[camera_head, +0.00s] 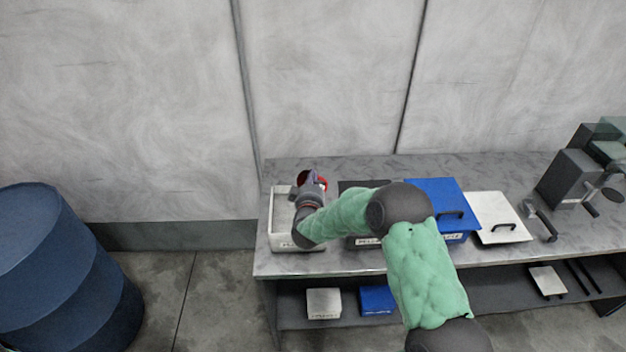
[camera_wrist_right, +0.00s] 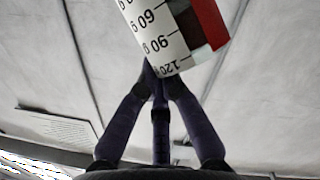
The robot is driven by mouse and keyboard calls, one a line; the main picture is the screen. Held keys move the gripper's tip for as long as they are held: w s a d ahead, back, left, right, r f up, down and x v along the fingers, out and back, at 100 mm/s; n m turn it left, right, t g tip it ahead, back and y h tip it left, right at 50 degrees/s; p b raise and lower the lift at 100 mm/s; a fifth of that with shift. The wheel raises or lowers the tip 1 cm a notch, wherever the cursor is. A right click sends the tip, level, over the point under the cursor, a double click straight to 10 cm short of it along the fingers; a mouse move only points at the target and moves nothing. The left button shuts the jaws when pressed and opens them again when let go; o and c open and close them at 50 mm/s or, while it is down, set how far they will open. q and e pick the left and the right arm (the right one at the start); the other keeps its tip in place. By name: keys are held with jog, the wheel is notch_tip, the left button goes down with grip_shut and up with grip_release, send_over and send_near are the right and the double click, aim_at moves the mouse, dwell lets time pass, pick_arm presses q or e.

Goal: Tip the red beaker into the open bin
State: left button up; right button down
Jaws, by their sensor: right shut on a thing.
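The red beaker (camera_head: 321,181) is in my right gripper (camera_head: 311,188), above the back part of the open white bin (camera_head: 282,236) at the left end of the bench. In the right wrist view, the beaker (camera_wrist_right: 209,25) shows its red side and a white printed scale. It looks tilted in that view. The fingers of my right gripper (camera_wrist_right: 160,88) close in on the beaker's lower edge. The gripper and wrist cover much of the beaker and bin in the head view. I cannot see what is inside the beaker. My left gripper is out of view.
A dark bin (camera_head: 350,186) stands right of the white one, partly behind my arm. A blue lidded bin (camera_head: 432,190) and a white lid (camera_head: 497,212) with a handle follow. A dark machine (camera_head: 568,178) stands at the right. A blue barrel (camera_head: 60,270) stands at the left.

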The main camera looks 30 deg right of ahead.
jog(key=shift+a+r+n+t+h+b, duration=0.25)
jog(key=shift+a+n+t+b, duration=0.25)
jog(key=shift+n, duration=0.3)
jog(key=shift+a+r+n+t+h+b, duration=0.2)
jog(key=shift+a+n+t+b, duration=0.1)
jog(key=shift+n+t+b, duration=0.4)
jog(key=shift+a+r+n+t+h+b, duration=0.2)
jog(key=shift+a+n+t+h+b, duration=0.15)
jog(key=shift+n, duration=0.55)
jog(key=shift+a, duration=0.15)
jog(key=shift+w+a+r+n+t+y+b, duration=0.1)
jog(key=shift+a+n+t+b, duration=0.3)
jog(key=shift+n+b, duration=0.45)
jog(key=shift+s+a+f+n+t+y+b, duration=0.1)
jog(key=shift+a+n+t+b, duration=0.1)
jog(key=shift+n+t+b, duration=0.6)
jog(key=shift+w+a+r+n+t+y+b, duration=0.15)
jog(key=shift+a+n+b, duration=0.15)
jog(key=shift+n+b, duration=0.6)
jog(key=shift+a+f+n+t+y+b, duration=0.1)
jog(key=shift+a+n+t+y+b, duration=0.35)
jog(key=shift+n+b, duration=0.75)
jog(key=shift+a+f+n+t+y+b, duration=0.1)
jog(key=shift+a+n+t+y+b, duration=0.15)
jog(key=shift+n+t+y+b, duration=0.85)
jog(key=shift+a+f+n+t+b, duration=0.1)
jog(key=shift+a+n+t+b, duration=0.2)
jog(key=shift+n+b, duration=0.95)
